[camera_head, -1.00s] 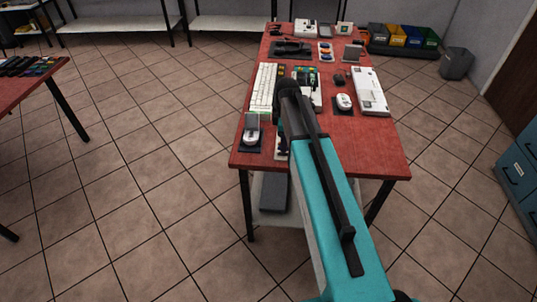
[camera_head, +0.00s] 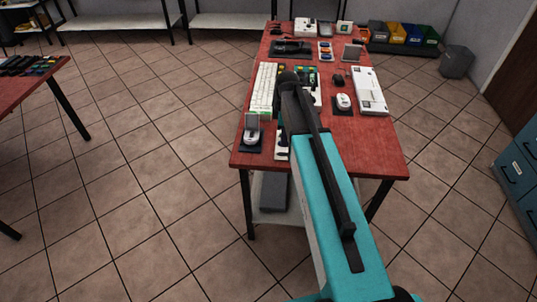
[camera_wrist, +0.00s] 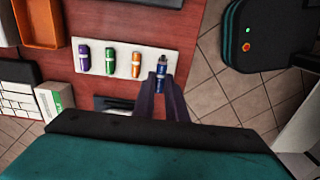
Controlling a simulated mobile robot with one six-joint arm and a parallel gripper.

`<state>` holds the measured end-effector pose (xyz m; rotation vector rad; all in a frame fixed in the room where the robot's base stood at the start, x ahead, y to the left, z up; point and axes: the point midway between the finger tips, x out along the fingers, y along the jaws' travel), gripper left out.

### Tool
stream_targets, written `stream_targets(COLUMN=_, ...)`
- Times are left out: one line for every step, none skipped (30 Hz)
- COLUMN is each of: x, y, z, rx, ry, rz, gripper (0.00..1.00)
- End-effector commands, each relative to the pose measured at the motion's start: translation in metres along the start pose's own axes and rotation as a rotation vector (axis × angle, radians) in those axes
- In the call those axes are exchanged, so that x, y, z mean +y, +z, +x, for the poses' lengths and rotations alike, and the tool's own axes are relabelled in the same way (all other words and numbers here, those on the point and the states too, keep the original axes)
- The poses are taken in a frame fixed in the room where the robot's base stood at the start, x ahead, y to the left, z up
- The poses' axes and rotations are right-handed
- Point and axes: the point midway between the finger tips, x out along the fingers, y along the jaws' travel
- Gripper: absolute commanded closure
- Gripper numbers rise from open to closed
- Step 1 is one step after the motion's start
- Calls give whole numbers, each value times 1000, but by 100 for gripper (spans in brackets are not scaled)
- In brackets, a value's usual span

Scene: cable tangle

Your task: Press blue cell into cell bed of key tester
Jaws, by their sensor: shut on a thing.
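My gripper (camera_wrist: 161,86) is shut on the blue cell (camera_wrist: 161,72), which shows upright in the picture between the fingertips in the wrist view. The blue cell lies over the right end of a pale board (camera_wrist: 150,56). On that board a purple cell (camera_wrist: 84,58), a green cell (camera_wrist: 110,62) and an orange cell (camera_wrist: 136,65) stand in a row to its left. I cannot tell whether the blue cell touches the board. In the head view my arm hides the cell. A unit with coloured keys (camera_head: 308,73), possibly the key tester, is partly hidden behind my gripper; no cell bed can be made out.
The red table (camera_head: 350,150) carries a white keyboard (camera_head: 264,88), a white device (camera_head: 369,92), a mouse (camera_head: 343,101) and another device on a dark mat (camera_head: 251,134). An orange tray (camera_wrist: 40,22) shows in the wrist view. The table's front right corner is clear.

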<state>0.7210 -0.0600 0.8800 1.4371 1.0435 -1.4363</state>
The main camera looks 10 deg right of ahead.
Motion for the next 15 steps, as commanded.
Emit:
stream_targets(x=0, y=0, z=0, rx=0, ry=0, rz=0, gripper=99)
stream_targets(x=0, y=0, z=0, rx=0, ry=0, rz=0, gripper=99)
stream_targets(x=0, y=0, z=0, rx=0, ry=0, rz=0, gripper=99)
stream_targets(x=0, y=0, z=0, rx=0, ry=0, rz=0, gripper=99)
stream_targets(x=0, y=0, z=0, rx=0, ry=0, rz=0, gripper=99)
stream_targets(x=0, y=0, z=0, rx=0, ry=0, rz=0, gripper=99)
stream_targets(x=0, y=0, z=0, rx=0, ry=0, rz=0, gripper=99)
stream_targets(x=0, y=0, z=0, rx=0, ry=0, rz=0, gripper=99)
stream_targets(x=0, y=0, z=0, rx=0, ry=0, rz=1, gripper=99)
stream_targets(x=0, y=0, z=0, rx=0, ry=0, rz=3, gripper=99)
stream_targets(x=-1, y=0, z=0, rx=0, ry=0, rz=6, gripper=99)
stream_targets(x=-2, y=0, z=1, rx=0, ry=0, rz=13, gripper=99)
stream_targets(x=-3, y=0, z=1, rx=0, ry=0, rz=19, gripper=99)
stream_targets(x=-4, y=-1, z=1, rx=0, ry=0, rz=29, gripper=99)
stream_targets(x=-6, y=-1, z=2, rx=0, ry=0, rz=45, gripper=99)
